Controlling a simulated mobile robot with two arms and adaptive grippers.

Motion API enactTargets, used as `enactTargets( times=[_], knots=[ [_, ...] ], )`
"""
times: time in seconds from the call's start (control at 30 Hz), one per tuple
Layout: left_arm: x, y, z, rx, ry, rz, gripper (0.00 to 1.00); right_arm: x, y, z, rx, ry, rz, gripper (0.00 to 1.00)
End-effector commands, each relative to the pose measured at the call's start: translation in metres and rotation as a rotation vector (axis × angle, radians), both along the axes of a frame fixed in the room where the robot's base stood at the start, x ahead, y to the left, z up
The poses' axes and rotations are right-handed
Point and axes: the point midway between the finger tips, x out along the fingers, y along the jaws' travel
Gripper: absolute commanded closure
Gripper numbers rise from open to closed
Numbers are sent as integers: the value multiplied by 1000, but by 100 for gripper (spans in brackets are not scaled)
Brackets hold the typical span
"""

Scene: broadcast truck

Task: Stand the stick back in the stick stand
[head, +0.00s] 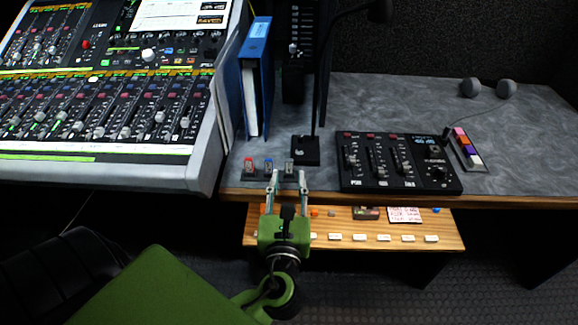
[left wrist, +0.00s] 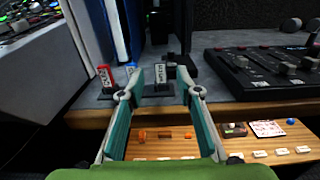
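The stick stand (head: 250,177) is a low dark strip at the desk's front edge; it also shows in the left wrist view (left wrist: 108,96). A red-edged stick (head: 249,164) and a blue-edged stick (head: 269,165) stand upright in it. A dark stick with a pale label (head: 289,166) stands upright at its right end, also in the left wrist view (left wrist: 160,76). My left gripper (head: 288,177) is open, its fingertips on either side of this dark stick with gaps visible. Whether they reach around it or stop just in front, I cannot tell. My right gripper is not in view.
A blue binder (head: 257,75) and the mixing console (head: 110,100) stand left. A black square base (head: 305,150) is close behind the stand. A small mixer (head: 397,162) sits right. A wooden shelf (head: 455,238) with small items lies below the desk edge.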

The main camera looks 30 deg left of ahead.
Motion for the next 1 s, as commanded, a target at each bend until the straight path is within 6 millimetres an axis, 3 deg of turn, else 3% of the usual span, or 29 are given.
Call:
enactTargets(
  times=[0.1, 0.3, 1.0],
  knots=[
    [-21, -12, -1, -2, 3, -1, 68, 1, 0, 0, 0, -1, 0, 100],
    [-39, -24, 0, -1, 1, 1, 68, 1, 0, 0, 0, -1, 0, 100],
    [-43, -24, -2, -26, -3, 7, 68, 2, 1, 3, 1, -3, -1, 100]
  ],
)
